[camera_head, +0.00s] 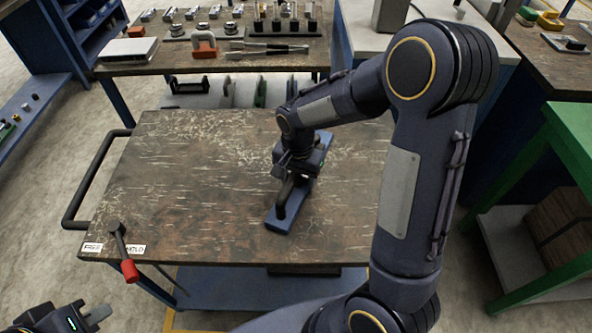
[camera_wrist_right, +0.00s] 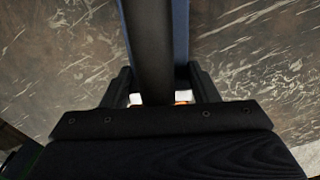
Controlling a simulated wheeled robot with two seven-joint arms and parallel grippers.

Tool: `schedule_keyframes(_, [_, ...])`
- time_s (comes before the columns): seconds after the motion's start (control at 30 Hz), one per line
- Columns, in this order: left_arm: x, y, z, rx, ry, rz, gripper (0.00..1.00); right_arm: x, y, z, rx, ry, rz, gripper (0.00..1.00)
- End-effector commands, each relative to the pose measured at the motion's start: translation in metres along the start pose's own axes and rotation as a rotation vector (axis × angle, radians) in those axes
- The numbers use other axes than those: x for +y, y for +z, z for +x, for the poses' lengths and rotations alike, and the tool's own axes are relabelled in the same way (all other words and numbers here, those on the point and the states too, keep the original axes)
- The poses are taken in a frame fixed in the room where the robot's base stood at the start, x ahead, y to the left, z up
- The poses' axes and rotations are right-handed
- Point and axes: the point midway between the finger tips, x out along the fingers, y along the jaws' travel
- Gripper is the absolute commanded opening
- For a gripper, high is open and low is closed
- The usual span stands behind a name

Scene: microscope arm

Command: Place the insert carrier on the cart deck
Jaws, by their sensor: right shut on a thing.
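The insert carrier (camera_head: 278,224) is a long, narrow blue base with a dark handle, over the right half of the cart deck (camera_head: 180,185). My right gripper (camera_head: 292,178) is above it and shut on its handle, hiding its middle. In the right wrist view, the dark handle (camera_wrist_right: 152,45) runs between the fingers of my right gripper (camera_wrist_right: 160,82), with a blue strip of the base beside it. The base looks flat on the deck or very close to it; I cannot tell if they touch. My left gripper (camera_head: 92,316) is at the bottom left, away from the cart.
The cart has a black push handle (camera_head: 88,185) on its left and a red-gripped lever (camera_head: 128,268) at its front left corner. Behind stands a workbench (camera_head: 240,62) with parts and tools. A green-topped table (camera_head: 570,135) is at right. The deck's left half is clear.

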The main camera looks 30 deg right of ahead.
Motion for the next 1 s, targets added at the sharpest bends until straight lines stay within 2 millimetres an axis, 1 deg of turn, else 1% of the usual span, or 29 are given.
schedule_keyframes(0.27, [0.0,0.0,0.0,0.0,0.0,0.0,0.0,-0.001,-0.001,0.0,0.003,-0.004,0.0,0.11])
schedule_keyframes(0.37, [-0.001,0.001,0.002,0.0,0.0,0.0,0.0,-0.001,-0.001,0.002,0.003,-0.004,0.0,0.11])
schedule_keyframes(0.4, [-0.001,0.001,0.002,0.0,0.0,0.0,0.0,0.0,0.0,0.004,0.0,0.0,0.0,0.57])
schedule_keyframes(0.53, [-0.001,0.001,0.001,0.0,0.0,0.0,0.0,0.0,0.0,0.003,0.0,0.0,0.0,0.74])
schedule_keyframes(0.57, [-0.001,0.001,0.001,0.0,0.0,0.0,0.0,0.0,0.0,0.003,0.0,0.0,0.0,0.76])
schedule_keyframes(0.83, [0.0,0.0,0.0,0.0,0.0,0.0,0.0,0.0,0.0,0.002,0.0,0.0,0.0,0.76])
schedule_keyframes(0.93, [0.0,0.0,-0.001,0.0,0.0,0.0,0.0,-0.001,0.0,-0.005,0.002,-0.003,0.0,0.76])
schedule_keyframes(1.0, [0.001,-0.001,-0.001,0.0,0.0,0.0,0.0,-0.001,-0.001,-0.014,0.003,-0.003,0.0,0.76])
